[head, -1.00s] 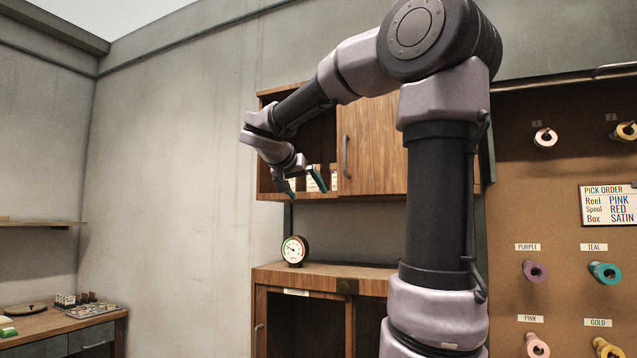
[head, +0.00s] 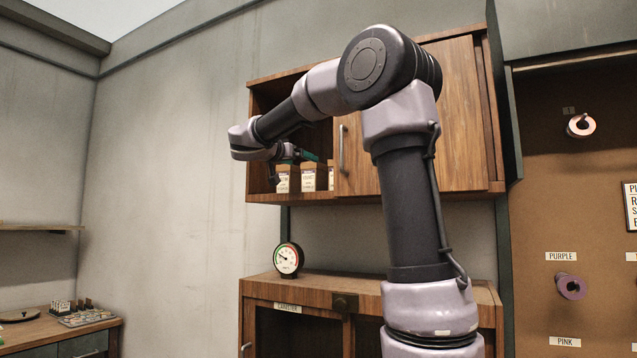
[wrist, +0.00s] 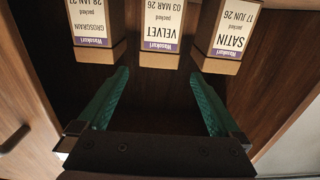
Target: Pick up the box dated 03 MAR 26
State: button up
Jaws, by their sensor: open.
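The box dated 03 MAR 26 (wrist: 162,25), labelled VELVET, is the middle of three boxes in the wrist view, where labels appear upside down. The SATIN box dated 17 JUN 26 (wrist: 228,30) is on its right and the GROSGRAIN box (wrist: 92,25) on its left. In the head view the VELVET box (head: 308,179) stands between the others in the open cabinet bay. My gripper (wrist: 160,76) is open and empty, its green fingers pointing towards the VELVET box, one to each side of its line. In the head view my gripper (head: 292,160) is at the bay, partly hidden.
The wall cabinet (head: 275,198) has a closed wooden door (head: 363,160) right of the bay, partly covering the rightmost box. A dial gauge (head: 289,259) stands on the lower cabinet (head: 330,284). A pegboard (head: 585,215) with spools is at the right.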

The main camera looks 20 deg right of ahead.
aim_at(315, 165)
jog(key=x, duration=1)
jog(key=shift+s, duration=0.1)
